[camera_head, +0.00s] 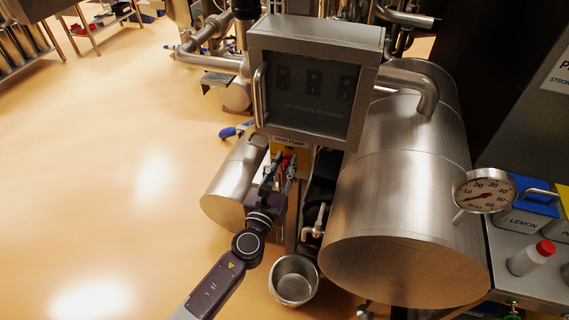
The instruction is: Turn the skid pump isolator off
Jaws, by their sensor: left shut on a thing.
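The skid pump isolator is a yellow box (289,143) with a dark label strip, just below the grey control cabinet in the middle of the view. A small red part, its handle (288,156), shows low on its face, partly hidden by my fingers. My left gripper (281,168) reaches up to the isolator from below, its fingers on either side of the red handle and shut on it. The handle's exact angle is too small and covered to tell. My right gripper is out of view.
The grey cabinet (368,45) with a dark window and several switches hangs directly above. A big steel tank (395,195) stands to the right, a smaller cylinder (228,190) to the left. A metal bucket (294,281) is below. Open floor (110,170) lies left.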

